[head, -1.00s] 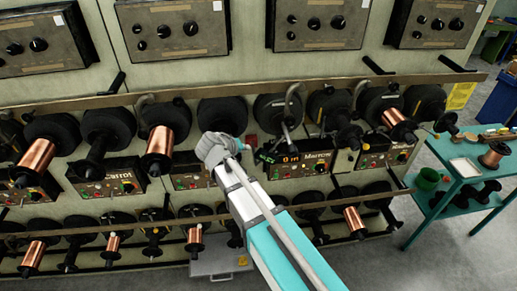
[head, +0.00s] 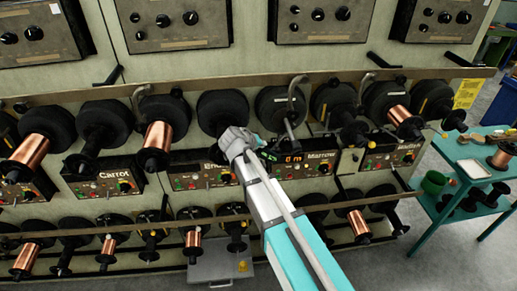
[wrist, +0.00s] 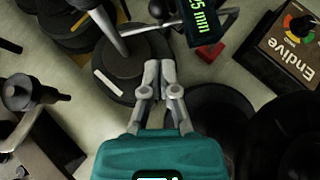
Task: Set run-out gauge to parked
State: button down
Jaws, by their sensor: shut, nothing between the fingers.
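The run-out gauge appears to be the small black box with a green digital display (head: 268,155), between the Endive and Marrow panels. In the wrist view its display (wrist: 202,22) is at the top, partly cut off, reading about 25 min or 25 mm. A bent metal rod (wrist: 222,24) runs beside it, and a black ball (wrist: 159,8) sits just left of it. I cannot tell which position the gauge is in. My gripper (head: 232,140) is shut and empty, left of the gauge. In the wrist view its fingertips (wrist: 160,66) lie below the ball and rod, with no contact visible.
Black spools, some wound with copper, crowd the rails on both sides. The Endive panel (wrist: 290,45) is at the right of the wrist view. A long brown rail (head: 330,76) runs above. A teal trolley (head: 470,160) stands at the right.

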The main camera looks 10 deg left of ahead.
aim_at(277, 146)
jog(key=shift+b+x, duration=2.35)
jog(key=shift+x, duration=2.05)
